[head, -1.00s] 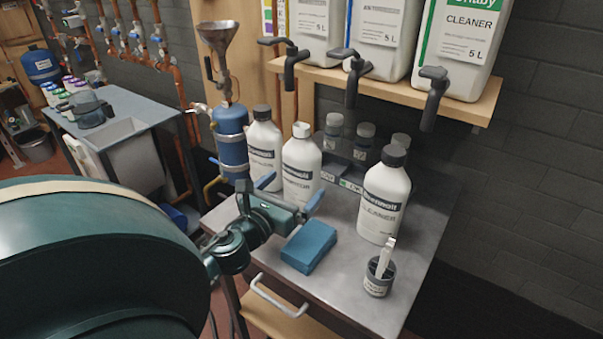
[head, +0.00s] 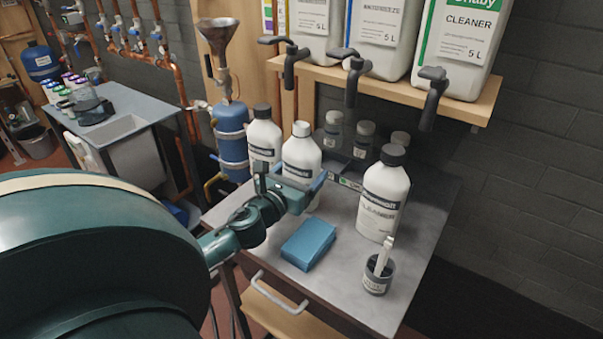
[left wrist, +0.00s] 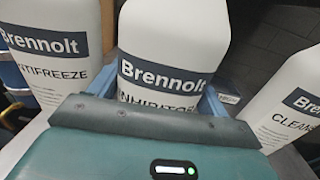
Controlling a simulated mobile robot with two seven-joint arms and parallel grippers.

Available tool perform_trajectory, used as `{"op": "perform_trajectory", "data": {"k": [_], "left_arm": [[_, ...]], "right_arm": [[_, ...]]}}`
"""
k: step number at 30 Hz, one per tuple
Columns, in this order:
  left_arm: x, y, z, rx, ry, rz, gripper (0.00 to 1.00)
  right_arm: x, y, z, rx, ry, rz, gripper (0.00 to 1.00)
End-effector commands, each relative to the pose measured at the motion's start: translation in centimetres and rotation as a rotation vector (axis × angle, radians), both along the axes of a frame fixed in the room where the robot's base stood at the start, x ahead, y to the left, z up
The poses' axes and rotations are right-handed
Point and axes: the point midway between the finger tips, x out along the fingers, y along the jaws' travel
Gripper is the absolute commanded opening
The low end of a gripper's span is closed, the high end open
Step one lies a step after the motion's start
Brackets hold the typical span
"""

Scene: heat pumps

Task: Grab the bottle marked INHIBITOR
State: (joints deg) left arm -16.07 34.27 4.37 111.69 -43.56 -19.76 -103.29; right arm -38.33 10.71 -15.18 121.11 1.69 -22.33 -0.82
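The white bottle marked INHIBITOR (head: 301,154) stands upright on the grey bench, between two similar bottles. In the left wrist view its Brennolt label (left wrist: 172,78) is straight ahead, with the lower part hidden by my gripper body. My right gripper is in neither view.
The ANTIFREEZE bottle (left wrist: 45,45) stands close on the left and the CLEANER bottle (head: 383,195) on the right. A blue sponge-like block (head: 308,244) and a small cup (head: 375,278) lie nearer. A shelf (head: 400,92) with large canisters overhangs the back.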

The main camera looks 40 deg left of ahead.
Motion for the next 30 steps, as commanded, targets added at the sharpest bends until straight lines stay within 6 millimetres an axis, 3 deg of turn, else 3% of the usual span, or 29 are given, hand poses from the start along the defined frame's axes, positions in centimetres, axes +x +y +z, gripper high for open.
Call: {"op": "perform_trajectory", "data": {"k": [15,30], "left_arm": [[-0.03,-0.02,-0.02,-0.001,0.000,0.000,0.35],[0.03,-0.01,0.82,0.002,-0.005,-0.001,0.34]], "right_arm": [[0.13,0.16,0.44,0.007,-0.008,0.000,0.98],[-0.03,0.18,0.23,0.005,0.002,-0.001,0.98]]}}
